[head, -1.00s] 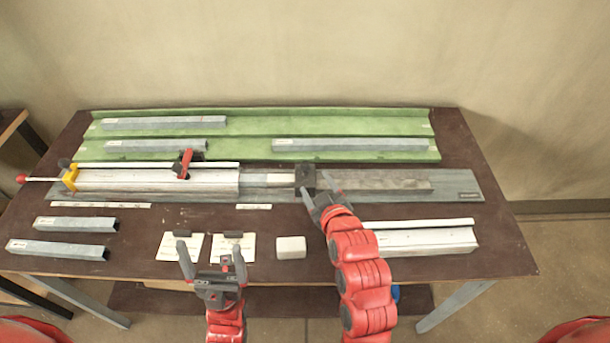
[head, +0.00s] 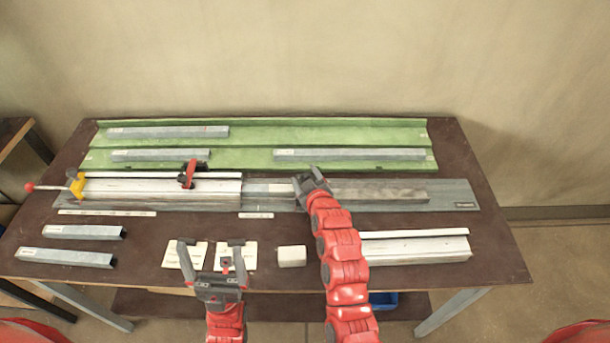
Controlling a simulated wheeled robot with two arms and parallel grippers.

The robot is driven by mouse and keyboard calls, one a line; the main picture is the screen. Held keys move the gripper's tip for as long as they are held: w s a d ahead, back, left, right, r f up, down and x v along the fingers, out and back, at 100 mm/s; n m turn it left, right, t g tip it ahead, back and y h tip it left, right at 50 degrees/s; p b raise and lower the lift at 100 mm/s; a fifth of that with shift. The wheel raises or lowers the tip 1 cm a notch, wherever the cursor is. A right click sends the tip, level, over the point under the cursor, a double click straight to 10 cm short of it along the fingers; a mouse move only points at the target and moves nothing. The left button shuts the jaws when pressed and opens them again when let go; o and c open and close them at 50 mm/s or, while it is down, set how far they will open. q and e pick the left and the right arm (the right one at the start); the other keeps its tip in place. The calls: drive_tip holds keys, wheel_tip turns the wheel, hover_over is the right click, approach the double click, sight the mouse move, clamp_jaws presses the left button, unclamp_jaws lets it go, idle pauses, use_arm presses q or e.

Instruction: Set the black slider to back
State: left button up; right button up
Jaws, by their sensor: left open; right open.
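The black slider was a dark block on the long grey rail (head: 385,191). It is now largely hidden behind my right gripper (head: 308,176), so I cannot make out its outline or exact position. My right gripper is open, with its fingertips at the slider's place on the rail; I cannot tell whether they touch it. My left gripper (head: 208,247) is open and empty over the front of the bench, by two white cards (head: 182,257) with dark tabs.
A red-handled clamp (head: 188,174) and a yellow end clamp (head: 77,186) are on the rail's left part. Grey profiles (head: 350,154) lie on the green tray (head: 250,134) behind. A white block (head: 291,256) and a white profile (head: 415,250) are in front.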

clamp_jaws()
idle(0.3)
idle(1.1)
